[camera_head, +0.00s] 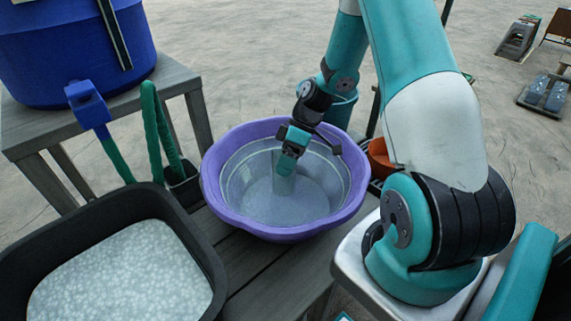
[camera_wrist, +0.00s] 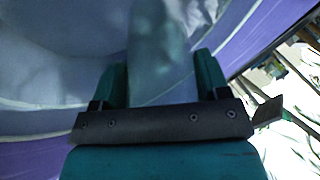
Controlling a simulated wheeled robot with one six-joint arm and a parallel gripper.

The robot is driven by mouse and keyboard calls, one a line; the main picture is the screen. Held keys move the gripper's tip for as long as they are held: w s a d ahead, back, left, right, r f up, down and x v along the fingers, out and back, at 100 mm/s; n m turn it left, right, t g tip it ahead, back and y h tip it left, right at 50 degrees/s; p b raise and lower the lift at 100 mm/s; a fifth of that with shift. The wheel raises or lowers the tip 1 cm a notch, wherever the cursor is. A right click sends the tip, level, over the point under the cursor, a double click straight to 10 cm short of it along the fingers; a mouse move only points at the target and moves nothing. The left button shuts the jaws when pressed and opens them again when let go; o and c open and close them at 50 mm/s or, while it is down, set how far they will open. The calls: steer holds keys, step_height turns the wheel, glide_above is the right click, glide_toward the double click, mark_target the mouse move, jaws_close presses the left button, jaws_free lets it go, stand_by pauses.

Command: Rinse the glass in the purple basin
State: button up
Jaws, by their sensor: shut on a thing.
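The purple basin (camera_head: 211,190) stands on a grey slatted bench and holds what looks like clear, pale water. Its purple wall also shows in the wrist view (camera_wrist: 40,152). My gripper (camera_head: 288,158) reaches down inside the basin, a little right of its middle. In the wrist view my gripper (camera_wrist: 162,82) has its two teal fingers on either side of the glass (camera_wrist: 160,50), shut on it. In the head view the glass (camera_head: 284,184) is a pale, see-through shape below my gripper. Its lower part seems to be in the water; its exact depth I cannot tell.
A black tub (camera_head: 215,262) with pale, speckled contents is at the front left. A blue barrel (camera_head: 60,60) stands on a grey table (camera_head: 178,82) at the back left. Green-handled tools (camera_head: 160,130) lean beside the basin. An orange pot (camera_head: 379,158) is just right of it.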

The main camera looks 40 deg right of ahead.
step_height(320, 180, up, 15)
steer(key=p, duration=1.1)
steer(key=shift+f, duration=0.15)
steer(key=shift+s, duration=0.1)
stand_by(0.7)
